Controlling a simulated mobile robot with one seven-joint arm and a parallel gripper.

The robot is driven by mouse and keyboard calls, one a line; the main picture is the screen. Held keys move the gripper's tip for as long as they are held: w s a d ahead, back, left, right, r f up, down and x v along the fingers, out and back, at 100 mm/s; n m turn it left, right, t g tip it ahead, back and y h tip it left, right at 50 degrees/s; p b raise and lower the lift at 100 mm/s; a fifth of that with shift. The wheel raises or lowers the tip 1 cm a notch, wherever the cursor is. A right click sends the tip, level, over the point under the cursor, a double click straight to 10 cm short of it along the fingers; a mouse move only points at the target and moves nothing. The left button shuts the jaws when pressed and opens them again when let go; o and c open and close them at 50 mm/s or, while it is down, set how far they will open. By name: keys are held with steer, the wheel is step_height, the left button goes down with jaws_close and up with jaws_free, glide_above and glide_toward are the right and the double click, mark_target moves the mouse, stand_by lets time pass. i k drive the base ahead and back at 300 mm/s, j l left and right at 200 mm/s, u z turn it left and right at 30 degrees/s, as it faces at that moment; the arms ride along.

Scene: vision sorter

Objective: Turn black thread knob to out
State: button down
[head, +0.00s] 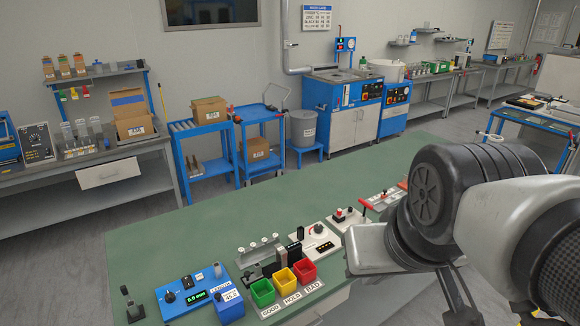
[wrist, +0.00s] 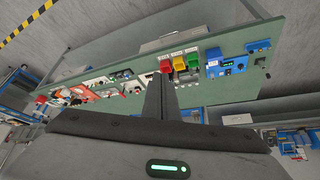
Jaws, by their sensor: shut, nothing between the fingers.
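A blue box (head: 194,296) with a small green-lit display stands at the near left of the green bench; a black knob (head: 170,297) sits on its left part. A pale panel (head: 316,235) farther right carries a round dial and small black parts. No thread label is readable, so I cannot tell which knob is the thread knob. In the wrist view my gripper (wrist: 161,84) shows its dark fingers together, empty, against the green bench; the blue box (wrist: 227,66) is to their right. In the head view my arm fills the right side and the fingers do not show.
Green (head: 262,292), yellow (head: 284,281) and red (head: 304,270) bins stand in a row on the bench (head: 160,245). A black lever (head: 131,305) stands at the bench's left end. Several small devices line the near edge. The back of the bench is clear.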

mark_target(318, 227)
steer(key=i+l+u, duration=0.35)
steer(key=l, duration=0.2)
steer(key=i+l+u, duration=0.3)
steer(key=l, duration=0.35)
steer(key=i+l+u, duration=0.2)
steer(key=l, duration=0.15)
steer(key=l+u, duration=0.15)
steer(key=l, duration=0.2)
